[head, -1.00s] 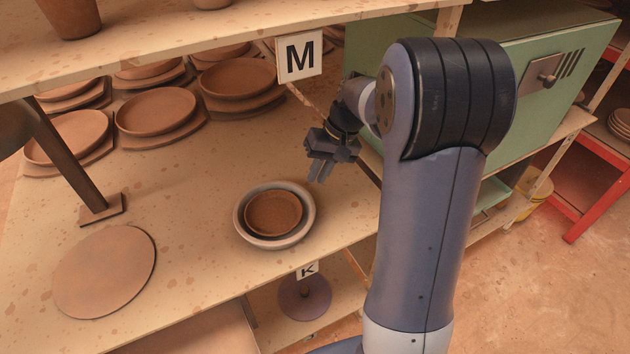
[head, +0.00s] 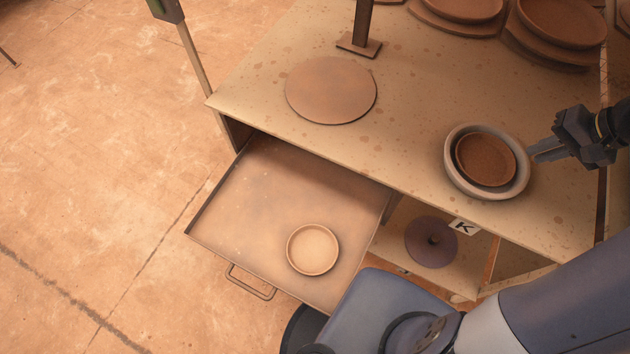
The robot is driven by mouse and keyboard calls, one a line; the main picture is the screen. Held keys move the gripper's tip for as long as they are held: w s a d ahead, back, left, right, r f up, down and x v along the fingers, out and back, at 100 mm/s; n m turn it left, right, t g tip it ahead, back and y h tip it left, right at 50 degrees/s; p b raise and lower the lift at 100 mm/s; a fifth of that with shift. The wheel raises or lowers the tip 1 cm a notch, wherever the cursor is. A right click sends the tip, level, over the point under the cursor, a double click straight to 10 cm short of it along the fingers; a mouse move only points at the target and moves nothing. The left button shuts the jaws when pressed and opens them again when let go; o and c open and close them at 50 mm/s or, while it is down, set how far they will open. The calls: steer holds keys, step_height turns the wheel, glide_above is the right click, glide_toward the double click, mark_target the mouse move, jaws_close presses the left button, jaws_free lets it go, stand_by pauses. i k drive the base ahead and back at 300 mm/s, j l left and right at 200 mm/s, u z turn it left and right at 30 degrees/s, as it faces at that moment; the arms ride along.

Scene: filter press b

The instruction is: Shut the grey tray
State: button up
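The pull-out tray (head: 232,210) sticks out from under the worktop at lower left and stands open. It looks brownish grey and shallow, with a wire handle (head: 251,282) on its front edge. A small pale round dish (head: 313,250) lies in it near the front right corner. My gripper (head: 541,152) is at the right above the worktop, beside the rim of a pale bowl, well away from the tray. Its two fingers look apart with nothing between them.
The worktop (head: 420,120) bears a round flat board (head: 331,90), a post foot (head: 359,45) and the pale bowl (head: 451,172) with a brown dish inside. A lower shelf marked K (head: 463,227) holds a dark round lid (head: 431,242). The floor (head: 100,200) left of the tray is clear.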

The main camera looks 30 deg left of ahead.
mark_target(274, 187)
steer(key=u, duration=2.9)
